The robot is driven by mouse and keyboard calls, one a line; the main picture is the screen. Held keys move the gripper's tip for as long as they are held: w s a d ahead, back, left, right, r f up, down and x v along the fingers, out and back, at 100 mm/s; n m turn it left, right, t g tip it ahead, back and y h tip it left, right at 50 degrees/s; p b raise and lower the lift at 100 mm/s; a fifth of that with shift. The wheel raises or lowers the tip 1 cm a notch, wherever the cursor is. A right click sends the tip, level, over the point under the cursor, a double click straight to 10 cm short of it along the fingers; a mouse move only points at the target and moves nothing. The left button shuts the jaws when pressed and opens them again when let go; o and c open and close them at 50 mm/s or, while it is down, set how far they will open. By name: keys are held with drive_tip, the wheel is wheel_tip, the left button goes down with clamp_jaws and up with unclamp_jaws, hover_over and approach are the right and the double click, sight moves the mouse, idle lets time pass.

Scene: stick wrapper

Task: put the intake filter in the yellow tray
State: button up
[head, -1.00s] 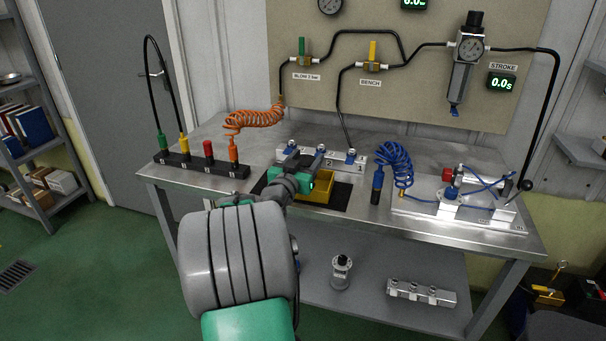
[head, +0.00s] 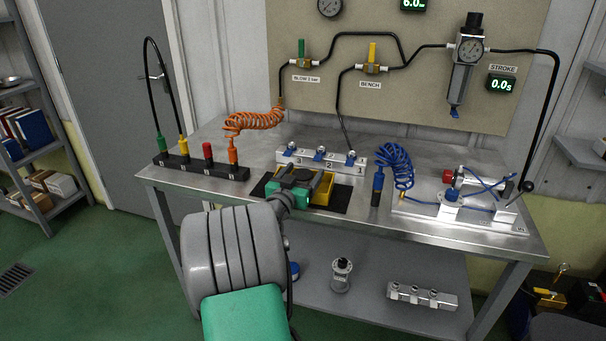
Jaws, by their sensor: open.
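The yellow tray (head: 325,188) sits on a black mat (head: 340,198) at the front middle of the bench. My gripper (head: 298,174) is over the left part of the tray and hides much of its inside. Its jaws are open; the space between the fingers is hard to make out. I cannot pick out the intake filter with certainty, and the view does not show whether anything lies in the tray.
A silver numbered block (head: 340,168) with several blue-marked fittings stands just behind the tray. A blue coiled hose (head: 397,165) and nozzle (head: 378,187) are to the right. A black rack (head: 200,167) is at left. Bare metal lies between the rack and mat.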

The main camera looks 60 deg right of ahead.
drive_tip(key=shift+r, duration=0.1)
drive_tip(key=shift+a, duration=0.25)
drive_tip(key=a, duration=1.1)
drive_tip(key=w+a+f+n+t+y, duration=0.2)
drive_tip(key=w+a+f+n+y, duration=0.25)
drive_tip(key=a, duration=0.65)
drive_tip(key=w+a+f+n+t+y, duration=0.25)
drive_tip(key=w+a+f+y, duration=0.35)
drive_tip(key=a, duration=0.5)
drive_tip(key=s+a+n+g+y, duration=0.1)
drive_tip(key=s+a+n+y, duration=0.2)
drive_tip(key=a, duration=0.8)
drive_tip(key=s+a+f+n+g+y, duration=0.1)
drive_tip(key=s+a+n+g+y, duration=0.1)
drive_tip(key=a+n, duration=0.5)
drive_tip(key=s+a+y+b, duration=0.1)
drive_tip(key=a+y, duration=0.1)
drive_tip(key=a, duration=0.3)
drive_tip(key=shift+f, duration=0.3)
drive_tip(key=shift+y, duration=0.25)
